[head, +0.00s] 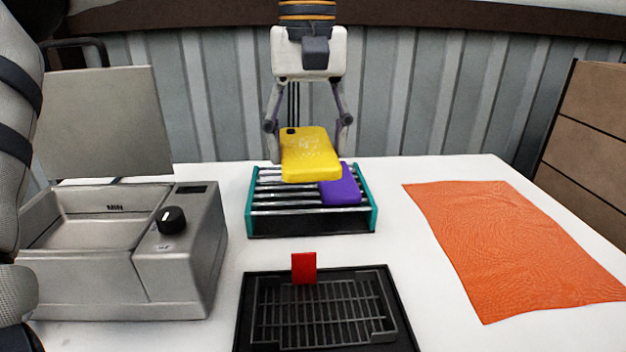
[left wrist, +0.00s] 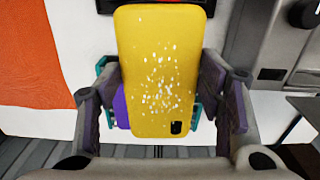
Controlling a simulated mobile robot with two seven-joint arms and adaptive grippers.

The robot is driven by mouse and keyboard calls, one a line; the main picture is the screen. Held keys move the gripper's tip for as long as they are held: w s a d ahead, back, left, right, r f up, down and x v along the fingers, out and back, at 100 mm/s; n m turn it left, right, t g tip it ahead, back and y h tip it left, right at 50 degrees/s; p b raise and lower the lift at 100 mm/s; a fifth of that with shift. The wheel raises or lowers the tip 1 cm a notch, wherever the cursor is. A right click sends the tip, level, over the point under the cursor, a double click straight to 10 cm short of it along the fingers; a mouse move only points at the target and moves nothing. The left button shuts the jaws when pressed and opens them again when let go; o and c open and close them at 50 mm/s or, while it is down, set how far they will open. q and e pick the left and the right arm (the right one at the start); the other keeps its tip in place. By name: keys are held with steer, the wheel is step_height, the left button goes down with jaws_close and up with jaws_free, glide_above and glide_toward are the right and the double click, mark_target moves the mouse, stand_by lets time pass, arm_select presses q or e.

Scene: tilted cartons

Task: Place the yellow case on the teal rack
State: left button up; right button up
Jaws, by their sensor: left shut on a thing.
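The yellow case (head: 310,157) is held flat, slightly tilted, over the back left part of the teal rack (head: 371,205). Whether it touches the rack's bars cannot be told. My left gripper (head: 308,124) reaches in from the back and is shut on the case, one finger at each side. In the left wrist view the yellow case (left wrist: 158,75) fills the space between the fingers and hides most of the rack. A purple case (head: 341,186) lies on the right part of the rack, partly behind the yellow one. My right gripper is not in view.
A grey appliance (head: 185,265) with a black knob and raised lid stands left of the rack. A black tray with a grid (head: 398,330) and an upright red piece (head: 304,268) lie in front. An orange cloth (head: 510,245) lies right; the white table between is clear.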

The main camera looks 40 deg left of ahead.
arm_select(q)
steer(key=shift+w+a, duration=0.1)
steer(key=shift+a, duration=0.05)
steer(key=w+a+f+b, duration=0.1)
steer(key=w+a+f, duration=0.5)
steer(key=a, duration=0.3)
glide_above(283, 191)
step_height(283, 191, down, 4)
steer(key=shift+a+f+b, duration=0.1)
steer(key=shift+f+b, duration=0.15)
steer(key=shift+b, duration=0.05)
steer(key=shift+f, duration=1.15)
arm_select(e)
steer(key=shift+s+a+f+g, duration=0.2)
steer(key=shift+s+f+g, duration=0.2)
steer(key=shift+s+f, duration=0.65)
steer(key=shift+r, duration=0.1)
arm_select(q)
steer(key=shift+f, duration=0.15)
steer(key=o, duration=1)
steer(key=shift+m, duration=0.3)
